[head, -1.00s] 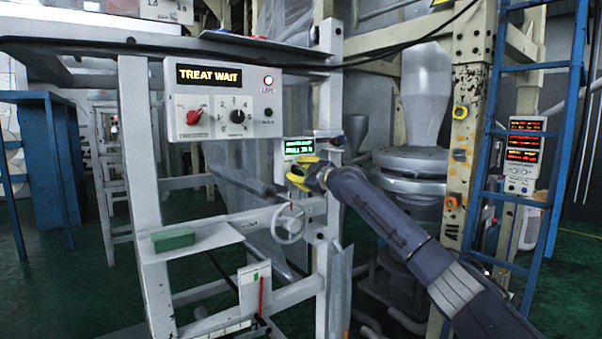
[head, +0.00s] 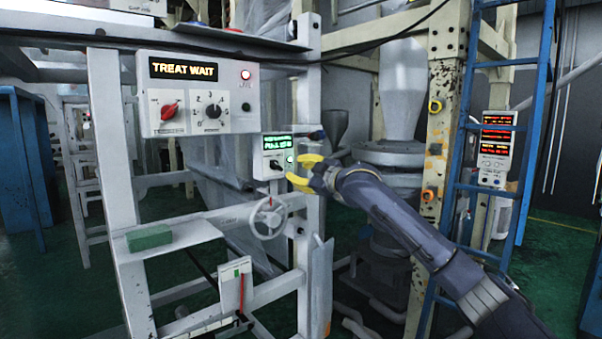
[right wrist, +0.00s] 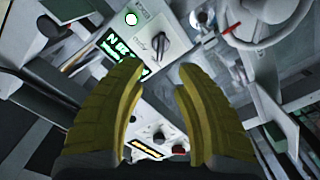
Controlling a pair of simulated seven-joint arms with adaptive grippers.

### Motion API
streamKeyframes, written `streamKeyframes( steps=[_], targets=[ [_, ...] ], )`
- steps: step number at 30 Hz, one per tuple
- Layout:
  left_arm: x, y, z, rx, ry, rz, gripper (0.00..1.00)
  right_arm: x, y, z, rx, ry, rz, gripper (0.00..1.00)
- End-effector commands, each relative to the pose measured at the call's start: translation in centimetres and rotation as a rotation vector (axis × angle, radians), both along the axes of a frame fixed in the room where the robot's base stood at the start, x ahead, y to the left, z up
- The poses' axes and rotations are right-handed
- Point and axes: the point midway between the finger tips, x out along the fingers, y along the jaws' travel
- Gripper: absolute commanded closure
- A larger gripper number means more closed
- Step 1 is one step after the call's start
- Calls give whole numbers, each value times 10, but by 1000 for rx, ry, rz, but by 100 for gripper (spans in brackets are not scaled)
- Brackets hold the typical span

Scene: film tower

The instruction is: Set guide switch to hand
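The lettering around the knob is too small to read. My right gripper (head: 299,171) has yellow fingers, spread open and empty (right wrist: 160,66), just right of the box. My left gripper is not in view.
A larger panel (head: 190,122) reading TREAT WAIT, with a red knob (head: 169,111) and a black dial (head: 213,111), hangs upper left. A handwheel (head: 269,217) sits below the guide box. A green block (head: 148,237) rests on a ledge. A blue ladder (head: 505,140) stands right.

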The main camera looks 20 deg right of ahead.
Motion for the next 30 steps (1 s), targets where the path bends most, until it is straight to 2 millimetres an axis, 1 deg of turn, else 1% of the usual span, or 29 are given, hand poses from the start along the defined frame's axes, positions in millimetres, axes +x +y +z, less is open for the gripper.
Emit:
streamKeyframes(
  steps=[3,7,18,21,23,26,27,28,29,30],
  targets=[
    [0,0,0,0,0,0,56,-6,-2,-1,0,1,1,68],
    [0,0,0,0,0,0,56,-9,-3,-1,1,0,1,68],
    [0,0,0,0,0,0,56,-10,-4,0,8,1,2,68],
    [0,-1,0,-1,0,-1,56,-8,-5,6,36,-18,1,68],
    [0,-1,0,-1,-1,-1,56,0,-18,10,53,-36,-27,68],
    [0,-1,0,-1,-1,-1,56,17,-47,20,93,-74,-90,68],
    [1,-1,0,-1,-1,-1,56,28,-59,15,114,-81,-120,68],
    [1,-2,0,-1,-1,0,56,36,-67,5,128,-80,-140,68],
    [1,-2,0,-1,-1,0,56,43,-73,-7,141,-74,-157,68],
    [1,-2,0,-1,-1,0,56,51,-81,-23,153,-66,-177,68]
  ],
)
